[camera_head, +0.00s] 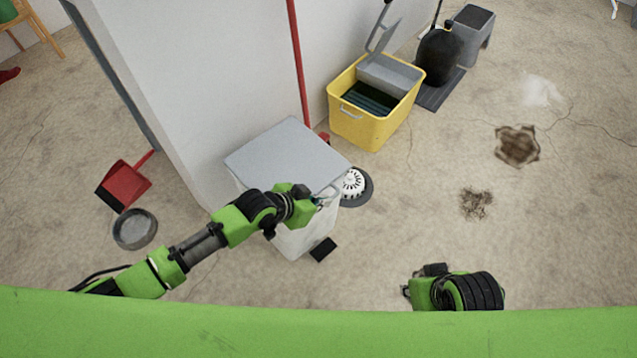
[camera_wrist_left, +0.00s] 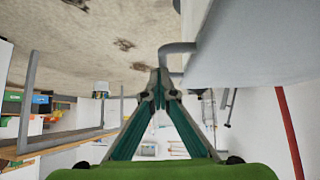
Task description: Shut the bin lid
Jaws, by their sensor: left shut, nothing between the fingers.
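The white bin (camera_head: 300,238) stands left of centre in the head view, with a black pedal (camera_head: 323,249) at its foot. Its flat grey lid (camera_head: 287,152) lies across the top; whether it is fully down I cannot tell. My left gripper (camera_head: 328,197) is at the lid's near right edge, its fingers shut and empty. In the left wrist view the shut fingertips (camera_wrist_left: 160,85) are close to a grey bent bar (camera_wrist_left: 178,48) beside a large pale surface (camera_wrist_left: 255,45). Contact is unclear. My right arm (camera_head: 455,291) shows low in the head view; its fingers cannot be made out.
A yellow box (camera_head: 370,128) with its lid raised stands behind the bin. A round white-and-dark device (camera_head: 353,186) is on the floor right of the bin. A red dustpan (camera_head: 126,182) and grey bowl (camera_head: 135,229) lie left.

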